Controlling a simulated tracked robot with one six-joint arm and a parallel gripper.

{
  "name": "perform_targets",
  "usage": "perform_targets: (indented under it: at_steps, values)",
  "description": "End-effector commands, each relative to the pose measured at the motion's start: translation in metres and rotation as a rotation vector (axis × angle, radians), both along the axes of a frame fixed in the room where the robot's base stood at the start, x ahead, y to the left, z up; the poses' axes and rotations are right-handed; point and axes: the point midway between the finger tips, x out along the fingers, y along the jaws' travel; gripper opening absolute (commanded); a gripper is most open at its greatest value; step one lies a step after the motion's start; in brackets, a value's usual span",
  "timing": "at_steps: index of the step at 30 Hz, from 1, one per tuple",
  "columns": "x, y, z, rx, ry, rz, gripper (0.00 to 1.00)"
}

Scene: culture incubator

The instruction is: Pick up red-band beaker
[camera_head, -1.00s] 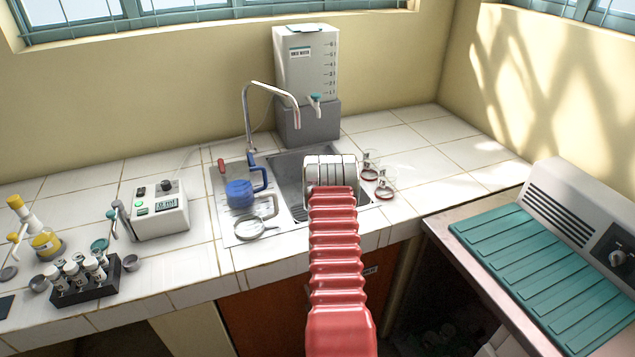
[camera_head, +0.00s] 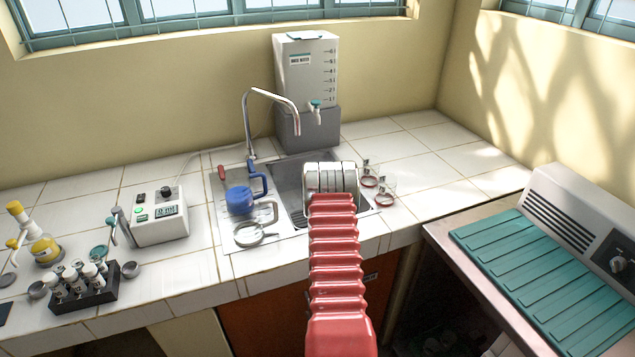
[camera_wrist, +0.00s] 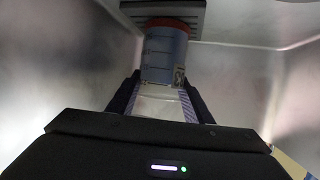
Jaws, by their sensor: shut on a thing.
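The red-band beaker (camera_wrist: 165,55) shows in the wrist view as a clear, bluish cylinder with graduation marks and a red band at its far end. My gripper (camera_wrist: 163,82) is shut on it, with one dark finger on each side. Grey metal walls of the sink basin surround them. In the head view my arm reaches over the sink (camera_head: 290,190), and its silvery end hides the fingers and the held beaker.
Two clear glass vessels with red rings (camera_head: 370,181) stand right of the sink. A blue mug-like vessel (camera_head: 240,200) and a magnifier-like round item (camera_head: 249,235) lie on the drainboard. The faucet (camera_head: 270,92) arches over the basin. A white water tank (camera_head: 306,70) stands behind.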

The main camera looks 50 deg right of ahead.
Motion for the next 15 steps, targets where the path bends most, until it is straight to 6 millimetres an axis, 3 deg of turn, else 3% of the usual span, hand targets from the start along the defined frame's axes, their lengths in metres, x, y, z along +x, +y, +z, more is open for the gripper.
perform_targets:
  at_steps: [15]
  values:
    - [0.001, 0.000, 0.018, -0.002, -0.002, 0.001, 0.13]
